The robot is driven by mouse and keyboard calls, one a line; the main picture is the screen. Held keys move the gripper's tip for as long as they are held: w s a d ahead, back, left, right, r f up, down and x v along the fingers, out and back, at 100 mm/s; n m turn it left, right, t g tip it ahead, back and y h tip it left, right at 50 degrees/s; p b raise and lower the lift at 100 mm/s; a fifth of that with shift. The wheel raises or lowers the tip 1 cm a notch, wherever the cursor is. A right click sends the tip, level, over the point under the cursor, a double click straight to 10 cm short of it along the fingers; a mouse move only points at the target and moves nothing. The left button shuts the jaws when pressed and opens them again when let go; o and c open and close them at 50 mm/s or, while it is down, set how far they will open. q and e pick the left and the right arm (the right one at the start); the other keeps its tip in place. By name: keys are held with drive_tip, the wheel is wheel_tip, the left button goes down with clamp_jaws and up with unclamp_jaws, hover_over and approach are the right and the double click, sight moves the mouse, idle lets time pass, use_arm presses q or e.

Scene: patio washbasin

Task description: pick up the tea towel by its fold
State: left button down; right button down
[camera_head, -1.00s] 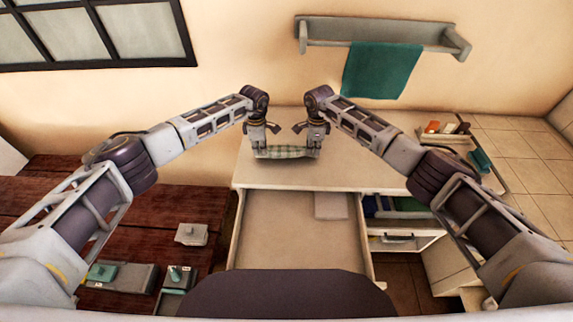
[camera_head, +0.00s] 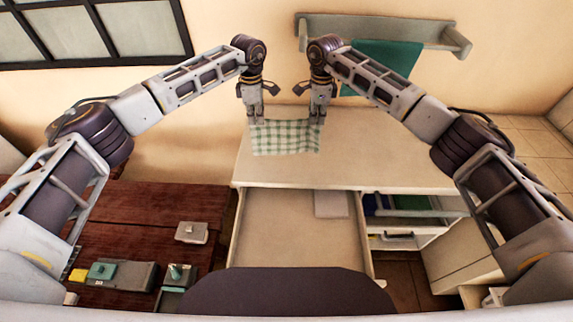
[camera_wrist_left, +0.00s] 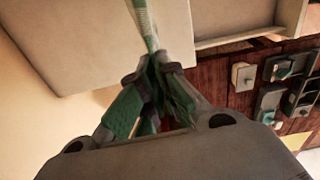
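The tea towel (camera_head: 287,138) is green and white checked. In the head view it hangs spread out between my two grippers, above the pale worktop. My left gripper (camera_head: 256,120) is at its upper left corner and my right gripper (camera_head: 317,120) is at its upper right corner. In the left wrist view the left gripper's green-padded fingers (camera_wrist_left: 155,72) are closed together on the towel (camera_wrist_left: 143,20), which runs away from the tips as a narrow strip. The right gripper's fingertips are small in the head view, but the towel's corner hangs from them.
The pale worktop (camera_head: 400,172) is largely clear. Below it is an open drawer (camera_head: 290,235) with a pale folded item (camera_head: 331,204). A wall rack (camera_head: 375,30) holds a teal cloth (camera_head: 385,57). A dark wooden table (camera_head: 140,215) with small fixtures stands at left.

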use_arm(q)
drive_tip(key=shift+r, duration=0.7)
use_arm(e)
drive_tip(key=shift+r, duration=0.7)
